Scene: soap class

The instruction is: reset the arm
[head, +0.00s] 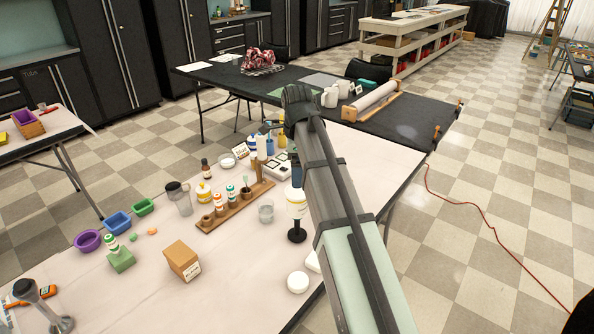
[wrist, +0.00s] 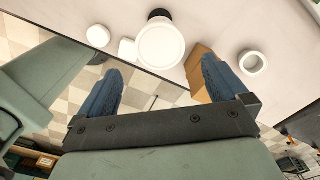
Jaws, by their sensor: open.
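My arm (head: 340,215) reaches from the bottom right of the head view up over the pale table (head: 100,285). My gripper (wrist: 163,82) shows in the wrist view with its two blue fingers wide apart and nothing between them. Its fingers are hard to make out in the head view. Beyond the fingertips, the wrist view shows a white round top (wrist: 160,45) with a dark part behind it. It looks like the white container on a black stand (head: 297,212) beside my arm. I see no contact with it.
A wooden rack (head: 236,207) with bottles is further left. Purple, blue and green moulds (head: 117,222) line the left side. A dark table (head: 410,118) stands behind.

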